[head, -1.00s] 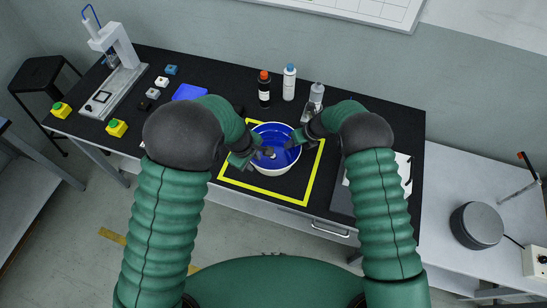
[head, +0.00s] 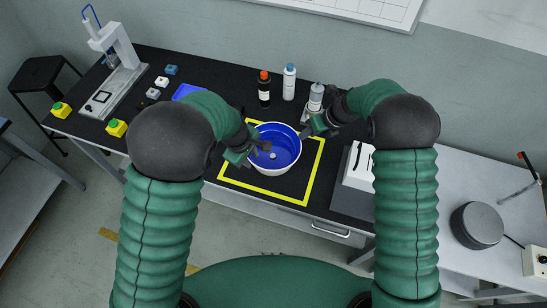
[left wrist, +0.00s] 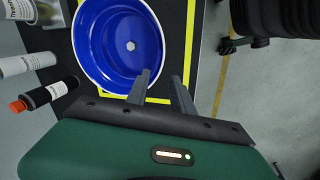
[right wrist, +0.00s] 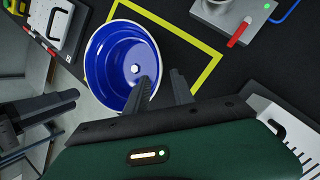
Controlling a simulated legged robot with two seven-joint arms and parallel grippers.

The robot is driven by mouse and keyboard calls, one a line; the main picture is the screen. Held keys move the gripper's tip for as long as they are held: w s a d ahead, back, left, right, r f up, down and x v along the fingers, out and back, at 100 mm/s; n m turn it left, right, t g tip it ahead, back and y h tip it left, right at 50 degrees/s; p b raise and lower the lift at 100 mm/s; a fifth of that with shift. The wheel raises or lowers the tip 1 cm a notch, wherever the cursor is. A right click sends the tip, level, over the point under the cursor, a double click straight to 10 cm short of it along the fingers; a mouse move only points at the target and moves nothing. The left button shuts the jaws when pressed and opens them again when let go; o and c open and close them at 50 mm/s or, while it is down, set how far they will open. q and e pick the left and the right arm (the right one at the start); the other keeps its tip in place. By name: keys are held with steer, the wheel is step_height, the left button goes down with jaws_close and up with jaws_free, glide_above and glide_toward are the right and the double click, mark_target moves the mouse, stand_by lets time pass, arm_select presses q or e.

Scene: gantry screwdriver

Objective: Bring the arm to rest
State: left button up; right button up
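A white bowl with a blue inside (head: 291,152) stands within a yellow square outline on the black bench. A small pale hexagonal piece (left wrist: 130,46) lies on its floor; it also shows in the right wrist view (right wrist: 135,68). My left gripper (head: 262,149) is at the bowl's left side, its fingers over the rim. Its fingers are apart and empty in the left wrist view (left wrist: 160,78). My right gripper (head: 306,131) is at the bowl's upper right rim. Its fingers are apart and empty in the right wrist view (right wrist: 161,80).
Bottles with an orange cap (head: 264,90) and a blue cap (head: 289,84), and a grey bottle (head: 315,96), stand behind the bowl. A blue tray (head: 187,91) is left. A white slotted holder (head: 359,165) is right.

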stand_by(0.3)
